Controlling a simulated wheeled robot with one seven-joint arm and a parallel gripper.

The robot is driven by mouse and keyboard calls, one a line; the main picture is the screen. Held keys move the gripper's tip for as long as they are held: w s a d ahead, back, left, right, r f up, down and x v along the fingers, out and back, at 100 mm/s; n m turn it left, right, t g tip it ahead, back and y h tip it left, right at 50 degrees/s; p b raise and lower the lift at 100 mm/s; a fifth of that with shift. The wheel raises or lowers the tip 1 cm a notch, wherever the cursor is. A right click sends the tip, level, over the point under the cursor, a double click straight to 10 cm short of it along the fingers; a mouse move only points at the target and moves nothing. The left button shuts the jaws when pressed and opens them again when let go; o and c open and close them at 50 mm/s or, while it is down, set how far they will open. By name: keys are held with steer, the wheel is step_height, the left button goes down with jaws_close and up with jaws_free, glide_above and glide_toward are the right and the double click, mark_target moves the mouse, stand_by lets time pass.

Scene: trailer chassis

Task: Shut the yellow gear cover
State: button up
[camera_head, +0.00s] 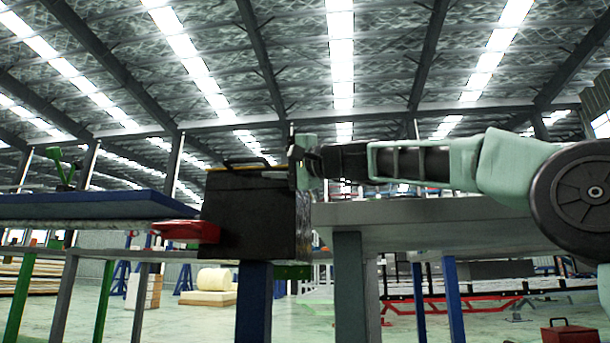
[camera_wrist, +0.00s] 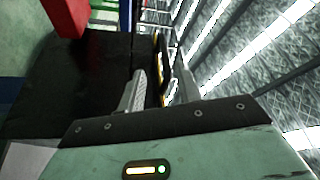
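The gear cover shows as a thin yellow edge (camera_head: 234,169) along the top of a dark box (camera_head: 246,215), with a black handle (camera_head: 248,161) on it. In the wrist view, the yellow edge (camera_wrist: 155,42) and the dark handle (camera_wrist: 163,57) lie between my fingers. My gripper (camera_head: 298,166) is at the box's upper right in the head view. In the wrist view, my gripper (camera_wrist: 162,88) is open, one finger in front of the box's dark face, the other on the handle's far side. I cannot tell whether the fingers touch the handle, or how far the cover stands open.
A red part (camera_head: 187,230) juts from the box's left side and also shows in the wrist view (camera_wrist: 68,14). A blue-topped table (camera_head: 90,205) stands left, a grey table (camera_head: 430,211) right. A red toolbox (camera_head: 569,333) sits on the floor.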

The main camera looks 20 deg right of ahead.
steer(key=v, duration=0.8)
steer(key=shift+s+d+b, duration=0.25)
steer(key=shift+b, duration=0.05)
steer(key=shift+f, duration=0.1)
